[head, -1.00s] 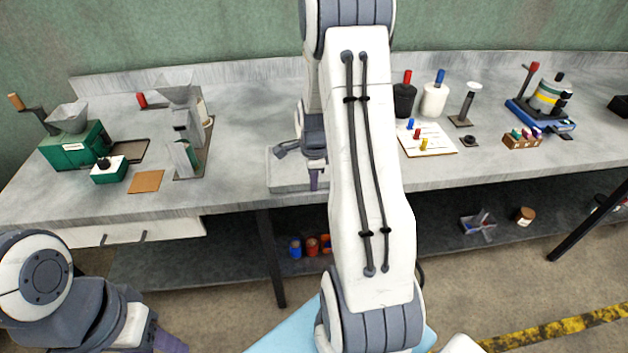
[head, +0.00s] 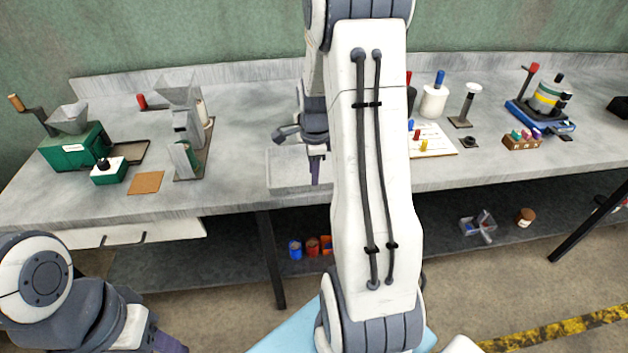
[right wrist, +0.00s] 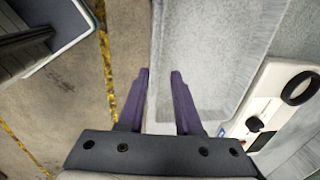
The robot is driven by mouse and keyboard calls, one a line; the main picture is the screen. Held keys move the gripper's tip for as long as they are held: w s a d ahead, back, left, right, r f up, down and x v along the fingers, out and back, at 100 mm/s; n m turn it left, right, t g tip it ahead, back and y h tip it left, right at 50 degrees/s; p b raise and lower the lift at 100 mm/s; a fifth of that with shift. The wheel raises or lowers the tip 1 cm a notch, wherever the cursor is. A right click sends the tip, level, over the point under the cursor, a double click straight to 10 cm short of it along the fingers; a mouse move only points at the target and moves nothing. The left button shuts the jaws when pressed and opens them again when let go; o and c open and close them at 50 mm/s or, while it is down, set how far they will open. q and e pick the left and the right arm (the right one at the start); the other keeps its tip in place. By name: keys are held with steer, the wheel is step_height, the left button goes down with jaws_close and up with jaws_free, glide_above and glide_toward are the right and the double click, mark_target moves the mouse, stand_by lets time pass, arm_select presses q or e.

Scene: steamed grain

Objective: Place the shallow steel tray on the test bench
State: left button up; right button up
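The shallow steel tray (head: 285,183) lies flat on the test bench (head: 235,190), at its front edge, in the head view. My right arm hides part of its right side. In the right wrist view the tray (right wrist: 215,50) lies beyond and to the right of my fingers. My right gripper (head: 315,181) is above the tray's front part in the head view. In the right wrist view the right gripper (right wrist: 161,73) is open, its two purple fingers apart at the tray's edge with nothing held. My left gripper (head: 170,344) is only partly in view at the lower left.
A green mill (head: 75,152), a grey hopper device (head: 185,130) and a brown mat (head: 146,182) stand left of the tray. A white device with a black knob (right wrist: 275,105) is beside the tray.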

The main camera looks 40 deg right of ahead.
step_height(320, 180, up, 7)
steer(key=s+a+r+n+y, duration=0.1)
steer(key=s+a+n, duration=0.1)
steer(key=a+n, duration=0.65)
steer(key=s+a+r+n, duration=0.2)
steer(key=a+n, duration=0.3)
steer(key=a, duration=0.7)
steer(key=s+a+n+g, duration=0.1)
steer(key=s+a+n, duration=1.2)
steer(key=s+n, duration=0.3)
steer(key=shift+s+f+n+y, duration=0.3)
steer(key=shift+n+y, duration=0.1)
steer(key=shift+n, duration=0.75)
steer(key=shift+a, duration=0.1)
